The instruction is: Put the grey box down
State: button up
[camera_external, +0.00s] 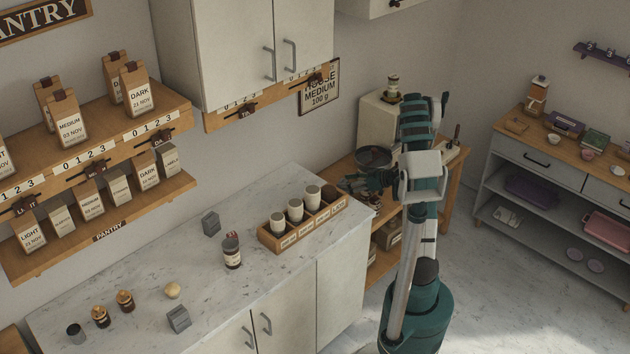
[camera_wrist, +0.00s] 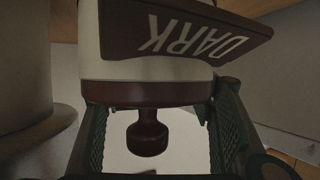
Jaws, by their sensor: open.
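Two small grey boxes stand on the marble counter: one grey box (camera_external: 210,222) towards the back, another grey box (camera_external: 179,318) nearer the front. I cannot tell which one the task means. My gripper (camera_external: 363,183) appears as dark green fingers to the right of the counter, well away from both boxes. In the wrist view my gripper (camera_wrist: 160,130) has its fingers apart, with no grey box between them. A cream and brown jar (camera_wrist: 140,68) with a DARK label (camera_wrist: 190,35) appears upside down there, beyond or between the fingers; contact is unclear.
A wooden rack (camera_external: 300,240) of cups and a labelled jar (camera_external: 232,252) stand on the counter. Small jars (camera_external: 125,301) and a round tan item (camera_external: 173,290) sit at its front left. Free marble (camera_external: 150,260) lies around the boxes. A cupboard (camera_external: 240,50) overhangs.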

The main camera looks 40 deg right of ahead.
jog(key=shift+r, duration=0.1)
jog(key=shift+p+v, duration=1.35)
jog(key=shift+v, duration=4.65)
jog(key=c, duration=0.4)
jog(key=shift+r, duration=0.1)
